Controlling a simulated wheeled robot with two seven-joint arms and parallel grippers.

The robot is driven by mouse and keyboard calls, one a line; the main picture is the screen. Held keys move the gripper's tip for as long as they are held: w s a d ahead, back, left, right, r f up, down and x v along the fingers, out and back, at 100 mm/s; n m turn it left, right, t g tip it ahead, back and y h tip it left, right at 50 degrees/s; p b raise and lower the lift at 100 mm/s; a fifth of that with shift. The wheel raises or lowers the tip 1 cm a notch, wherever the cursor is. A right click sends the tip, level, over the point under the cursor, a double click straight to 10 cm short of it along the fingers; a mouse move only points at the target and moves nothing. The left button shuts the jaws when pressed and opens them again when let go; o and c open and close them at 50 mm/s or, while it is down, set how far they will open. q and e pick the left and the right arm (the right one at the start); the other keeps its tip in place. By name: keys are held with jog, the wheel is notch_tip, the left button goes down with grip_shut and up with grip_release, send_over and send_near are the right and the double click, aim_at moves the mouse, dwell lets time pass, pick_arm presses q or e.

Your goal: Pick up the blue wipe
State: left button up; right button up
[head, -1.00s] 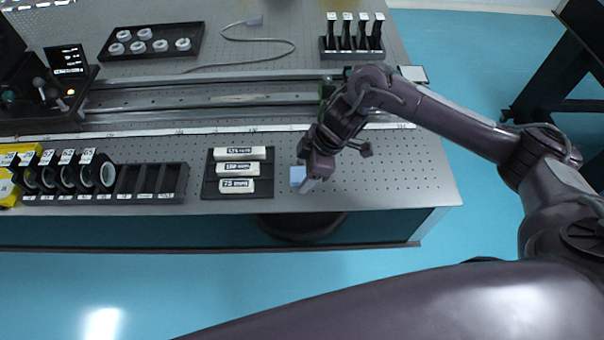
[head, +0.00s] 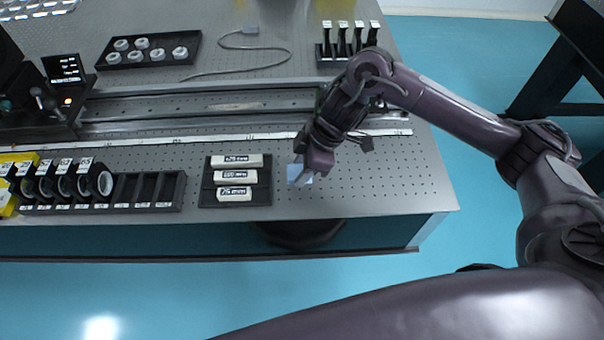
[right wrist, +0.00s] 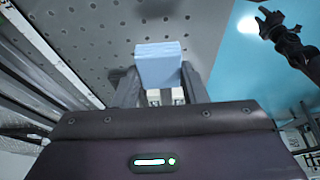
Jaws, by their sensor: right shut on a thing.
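The blue wipe (head: 299,174) is a small pale-blue folded pad at the front right part of the perforated table, right of the black tray with white labelled blocks. My right gripper (head: 306,172) reaches down over it and is shut on it. In the right wrist view the wipe (right wrist: 159,64) sits between the two fingertips, its pale face showing, with the table top behind it. Whether it touches the table is hard to tell. A dark gripper, seemingly my left (right wrist: 266,22), shows small at the upper right of that view, over the floor; its jaws are unclear.
The black block tray (head: 236,198) stands just left of the wipe. A rack with black rings (head: 96,183) is farther left. Metal rails (head: 200,112) run behind, with a rack of black posts (head: 347,50) at the back right. The table right of my gripper is clear.

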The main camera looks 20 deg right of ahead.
notch_tip(320, 180, up, 16)
jog(key=p, duration=0.3)
jog(key=shift+p, duration=0.3)
